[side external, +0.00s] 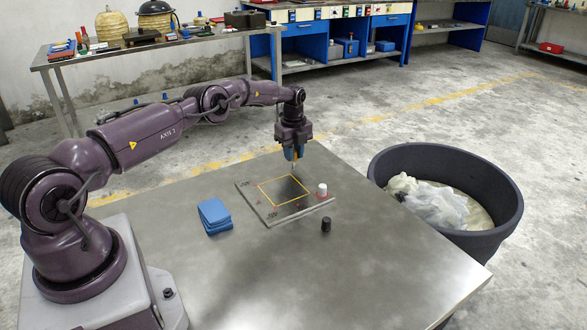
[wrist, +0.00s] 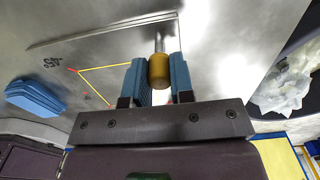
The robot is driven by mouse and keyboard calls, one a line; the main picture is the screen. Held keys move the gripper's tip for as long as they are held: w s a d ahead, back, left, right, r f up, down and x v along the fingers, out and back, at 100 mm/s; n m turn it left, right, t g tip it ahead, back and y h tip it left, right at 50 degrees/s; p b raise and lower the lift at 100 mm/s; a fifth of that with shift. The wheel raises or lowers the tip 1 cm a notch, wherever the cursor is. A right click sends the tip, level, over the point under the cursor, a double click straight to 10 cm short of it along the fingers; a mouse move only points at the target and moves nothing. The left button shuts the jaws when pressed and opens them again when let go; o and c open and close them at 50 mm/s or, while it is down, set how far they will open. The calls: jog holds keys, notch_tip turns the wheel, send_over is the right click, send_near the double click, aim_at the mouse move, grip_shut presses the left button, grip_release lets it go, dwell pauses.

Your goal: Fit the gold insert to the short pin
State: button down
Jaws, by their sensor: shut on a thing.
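My gripper (side external: 293,158) points down over the back part of the metal plate (side external: 248,198). In the wrist view its blue fingers (wrist: 157,80) are shut on the gold insert (wrist: 159,72), a short cylinder held upright between them. A thin silver pin (wrist: 159,42) lies just beyond the insert, in line with it. I cannot tell whether the insert is around the pin or apart from it. In the side view the fingers hide most of the insert.
The plate has a yellow outlined square and a white cylinder (side external: 322,189) at its right corner. A black cylinder (side external: 326,224) stands in front of it. A dark bin (side external: 490,205) stands beyond the table's right edge. The table's front is clear.

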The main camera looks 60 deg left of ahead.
jog(key=shift+f, duration=1.55)
dwell(0.9)
jog(key=c, duration=0.9)
grip_release()
